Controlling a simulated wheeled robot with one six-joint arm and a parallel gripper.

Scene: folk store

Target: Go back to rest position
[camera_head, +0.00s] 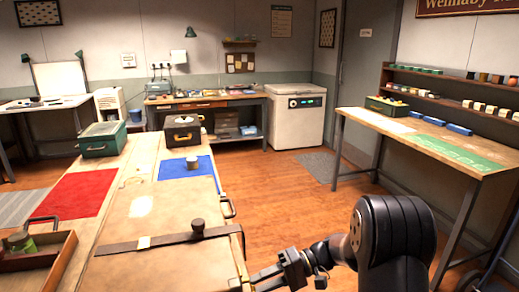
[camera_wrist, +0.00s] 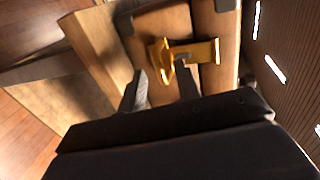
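My gripper (camera_head: 264,279) is low in the head view, just right of the front edge of a tan case (camera_head: 160,215) with a dark strap (camera_head: 165,243). In the wrist view my gripper (camera_wrist: 162,88) has its two dark fingers apart, with nothing held between them. A brass latch (camera_wrist: 190,50) on the tan leather side of a case lies just beyond the fingertips. I cannot tell whether a finger touches it. My black arm (camera_head: 395,235) stands at the lower right of the head view.
A red mat (camera_head: 75,193), a blue mat (camera_head: 177,168) and a green box (camera_head: 102,139) are on the table at left. A wooden tray (camera_head: 40,262) is at lower left. A side bench (camera_head: 415,135) stands at right. The wooden floor (camera_head: 290,195) between is clear.

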